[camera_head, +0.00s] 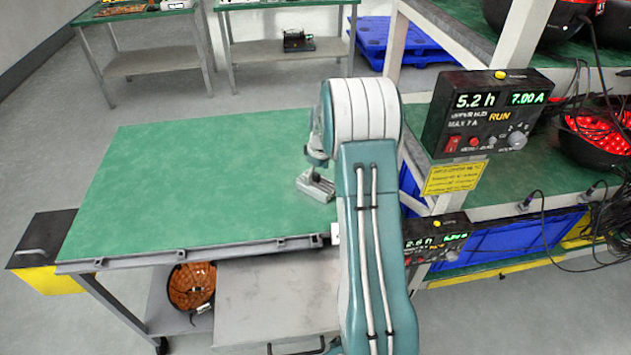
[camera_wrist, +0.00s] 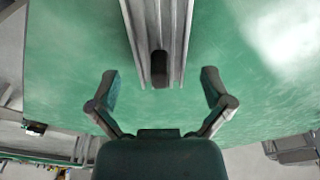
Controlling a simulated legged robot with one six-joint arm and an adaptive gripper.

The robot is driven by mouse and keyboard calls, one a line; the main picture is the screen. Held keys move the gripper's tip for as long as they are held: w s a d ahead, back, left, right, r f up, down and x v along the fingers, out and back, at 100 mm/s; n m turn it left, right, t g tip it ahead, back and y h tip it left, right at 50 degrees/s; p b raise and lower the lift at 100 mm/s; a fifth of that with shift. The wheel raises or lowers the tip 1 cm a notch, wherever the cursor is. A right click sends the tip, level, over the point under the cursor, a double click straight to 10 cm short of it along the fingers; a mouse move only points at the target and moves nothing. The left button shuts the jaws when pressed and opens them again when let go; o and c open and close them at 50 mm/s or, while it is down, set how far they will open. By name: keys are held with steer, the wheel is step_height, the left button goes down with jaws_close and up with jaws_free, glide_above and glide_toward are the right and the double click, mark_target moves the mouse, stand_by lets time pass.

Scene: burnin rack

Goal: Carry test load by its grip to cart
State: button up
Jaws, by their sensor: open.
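The test load appears to be a small silver ribbed metal block (camera_head: 318,187) on the green top of the cart (camera_head: 190,180), near its right edge in the head view. In the wrist view the load (camera_wrist: 178,30) is a long grey ribbed body with a dark piece (camera_wrist: 160,68) at its near end. My gripper (camera_wrist: 160,74) is open, its two fingers apart on either side of the load's near end, with gaps on both sides. In the head view my arm hides most of the gripper. Whether the load rests fully on the cart top is hard to tell.
The rest of the cart top is bare. A rack (camera_head: 480,185) on the right holds a controller box (camera_head: 487,112), red-lit units (camera_head: 597,135) and loose black cables (camera_head: 610,220). A black-and-yellow box (camera_head: 45,250) stands at the cart's left. Workbenches (camera_head: 155,60) stand behind.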

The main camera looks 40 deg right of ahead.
mark_target(320, 174)
steer(key=r, duration=0.5)
steer(key=s+r, duration=0.1)
steer(key=r, duration=0.1)
steer(key=shift+d+r, duration=0.15)
steer(key=shift+r, duration=0.25)
steer(key=shift+a+r, duration=0.25)
steer(key=shift+r, duration=0.35)
steer(key=s+a+r+m+t, duration=0.1)
steer(key=s+a+r, duration=0.4)
steer(key=a+r, duration=0.25)
steer(key=s+a+r+m+t, duration=0.1)
steer(key=s+a+r, duration=0.5)
steer(key=a, duration=0.3)
steer(key=s+a+m+t, duration=0.1)
steer(key=s+a, duration=0.3)
steer(key=s, duration=0.4)
steer(key=s+a+t, duration=0.1)
steer(key=s+a, duration=0.4)
steer(key=s, duration=0.3)
steer(key=shift+r+m, duration=0.35)
steer(key=shift+m, duration=0.05)
steer(key=shift+s, duration=0.15)
